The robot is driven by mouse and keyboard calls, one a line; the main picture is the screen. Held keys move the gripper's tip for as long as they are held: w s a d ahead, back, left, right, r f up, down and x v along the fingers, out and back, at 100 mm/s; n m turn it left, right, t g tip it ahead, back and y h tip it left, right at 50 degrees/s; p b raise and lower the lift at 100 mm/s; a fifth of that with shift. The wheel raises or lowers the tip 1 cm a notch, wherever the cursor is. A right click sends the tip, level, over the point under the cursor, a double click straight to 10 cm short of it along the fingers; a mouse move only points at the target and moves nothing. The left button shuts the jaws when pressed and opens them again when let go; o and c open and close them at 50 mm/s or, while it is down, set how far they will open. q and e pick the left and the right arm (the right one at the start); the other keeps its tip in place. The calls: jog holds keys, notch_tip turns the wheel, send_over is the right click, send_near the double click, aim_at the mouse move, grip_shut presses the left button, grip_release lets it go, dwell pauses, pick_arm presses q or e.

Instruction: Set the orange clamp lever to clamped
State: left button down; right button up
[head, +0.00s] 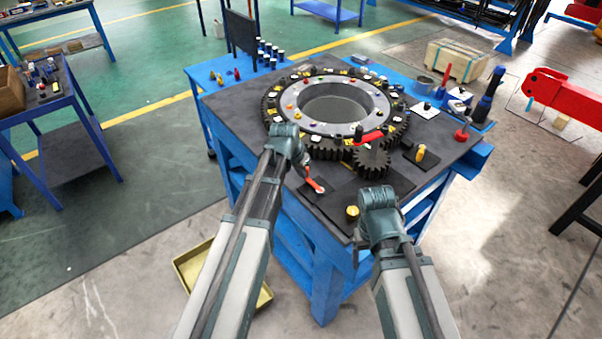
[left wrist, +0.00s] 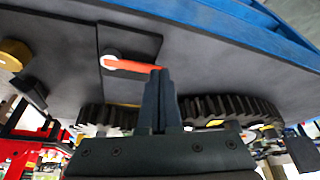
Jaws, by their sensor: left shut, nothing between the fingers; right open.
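The orange clamp lever (head: 312,183) lies on a dark plate near the front left edge of the bench top, with a pale round pivot at one end. In the left wrist view the orange lever (left wrist: 138,66) runs sideways from the pivot towards my fingertips. My left gripper (left wrist: 160,78) is shut and empty, its tips close to the lever's free end; I cannot tell whether they touch. In the head view my left gripper (head: 303,163) is mostly hidden by its own wrist. My right gripper (head: 360,236) is open by the bench's front corner, mostly hidden by its wrist.
A large toothed ring (head: 290,132) and a small gear (head: 372,162) stand behind the lever. A red handle (head: 369,137) lies by the ring. A yellow knob (head: 352,212) is near the front corner, and a yellow piece (head: 420,153) is at the right.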

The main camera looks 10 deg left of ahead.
pick_arm(q)
jog(key=shift+w+m, duration=0.25)
jog(key=shift+m, duration=0.15)
jog(key=shift+w+d+m+h, duration=0.2)
jog(key=shift+w+m+h, duration=0.3)
jog(key=shift+m, duration=0.3)
jog(key=m, duration=0.1)
jog(key=w+d+m, duration=0.1)
jog(key=shift+w+m+g+h, duration=0.25)
jog(key=shift+m+g+h, duration=0.05)
jog(key=shift+g, duration=0.1)
jog(key=d+m, duration=0.1)
jog(key=m, duration=0.1)
jog(key=w+d+m+g+h, duration=0.1)
jog(key=m, duration=0.1)
jog(key=shift+w, duration=0.2)
jog(key=shift+d, duration=0.15)
jog(key=shift+w+d, duration=0.1)
jog(key=shift+d, duration=0.1)
jog(key=shift+a, duration=0.1)
